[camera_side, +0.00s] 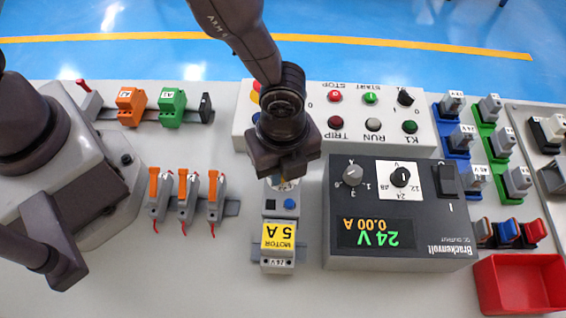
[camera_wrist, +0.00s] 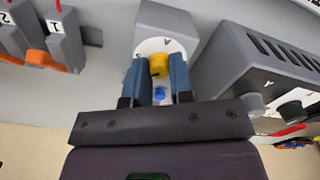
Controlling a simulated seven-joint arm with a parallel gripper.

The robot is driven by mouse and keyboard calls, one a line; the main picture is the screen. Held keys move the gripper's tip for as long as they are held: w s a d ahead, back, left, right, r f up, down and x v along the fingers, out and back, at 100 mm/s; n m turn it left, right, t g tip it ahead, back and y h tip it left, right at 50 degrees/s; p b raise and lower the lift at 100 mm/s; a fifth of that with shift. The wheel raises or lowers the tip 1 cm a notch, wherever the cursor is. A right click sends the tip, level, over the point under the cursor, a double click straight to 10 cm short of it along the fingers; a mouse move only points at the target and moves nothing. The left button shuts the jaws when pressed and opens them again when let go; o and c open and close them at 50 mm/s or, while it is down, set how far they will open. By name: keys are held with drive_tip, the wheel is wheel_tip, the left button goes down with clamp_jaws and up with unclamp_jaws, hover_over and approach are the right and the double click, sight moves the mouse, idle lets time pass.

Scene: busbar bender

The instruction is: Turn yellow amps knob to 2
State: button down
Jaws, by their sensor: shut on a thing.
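The yellow amps knob (camera_wrist: 159,64) sits on a round white dial marked A, on the grey motor device. My gripper (camera_wrist: 158,73) is shut on the yellow knob, with one blue-grey finger on each side of it. The knob's pointer and the scale numbers cannot be read. A blue button (camera_wrist: 160,94) shows between the fingers. In the side view my gripper (camera_side: 286,170) is over the back end of the motor device (camera_side: 279,238), which has a yellow label reading MOTOR 5 A. The knob is hidden there behind my gripper.
A dark power supply (camera_side: 400,215) showing 24V and 0.00 A stands close on the right. A control box (camera_side: 375,125) with buttons is behind. Three orange-levered terminals (camera_side: 185,195) are on the left. A red bin (camera_side: 518,284) is at front right.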

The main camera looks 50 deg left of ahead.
drive_tip(key=n, duration=0.4)
drive_tip(key=shift+n, duration=0.3)
drive_tip(key=n, duration=0.3)
drive_tip(key=shift+n, duration=0.3)
drive_tip(key=n, duration=1.3)
drive_tip(key=shift+n, duration=0.3)
drive_tip(key=n, duration=0.5)
drive_tip(key=shift+n, duration=0.4)
drive_tip(key=c, duration=1)
unclamp_jaws()
